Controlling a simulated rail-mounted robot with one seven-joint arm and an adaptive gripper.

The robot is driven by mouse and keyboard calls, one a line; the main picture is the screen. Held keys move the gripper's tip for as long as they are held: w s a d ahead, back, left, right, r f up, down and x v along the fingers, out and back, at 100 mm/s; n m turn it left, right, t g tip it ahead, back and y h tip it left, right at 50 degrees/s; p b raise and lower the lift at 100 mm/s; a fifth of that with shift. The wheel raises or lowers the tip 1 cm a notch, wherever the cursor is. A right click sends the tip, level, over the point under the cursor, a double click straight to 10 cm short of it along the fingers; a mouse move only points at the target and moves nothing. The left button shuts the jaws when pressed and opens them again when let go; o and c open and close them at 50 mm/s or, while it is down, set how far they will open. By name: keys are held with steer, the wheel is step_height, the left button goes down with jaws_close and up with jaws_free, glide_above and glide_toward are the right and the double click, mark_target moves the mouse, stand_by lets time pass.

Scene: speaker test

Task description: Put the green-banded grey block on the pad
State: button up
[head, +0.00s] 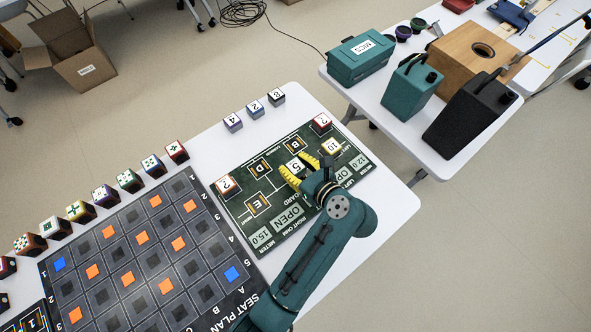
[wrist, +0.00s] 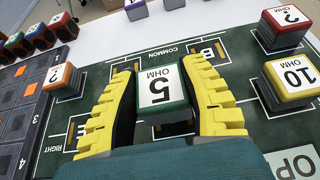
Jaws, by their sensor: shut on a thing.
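My gripper (head: 297,173) has yellow fingers and is shut on the green-banded grey block (wrist: 162,100). The block has a white top marked "5 OHM". Its white top also shows between the fingers in the head view (head: 296,166). The block is over the middle of the dark green board (head: 287,229); I cannot tell whether it touches the board. The board has outlined pads marked B (head: 296,145), D (head: 262,167) and E (head: 257,204). Part of another outline shows just below the block in the wrist view. Which one is the task's pad is not clear.
On the board stand an orange-banded "?" block (head: 226,187), a red-banded "?" block (head: 321,123) and a yellow-banded "10" block (head: 331,148). Several numbered blocks stand behind the board. A dark seat-plan grid (head: 192,272) lies left. A side table holds teal cases (head: 358,60).

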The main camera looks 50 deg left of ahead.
mark_target(300, 176)
step_height(300, 176, down, 3)
steer(key=shift+r+b, duration=0.1)
steer(key=shift+b, duration=0.35)
steer(key=o, duration=1.1)
steer(key=shift+o, duration=0.2)
steer(key=p+v, duration=0.4)
steer(key=v, duration=0.8)
steer(key=shift+d+r, duration=0.1)
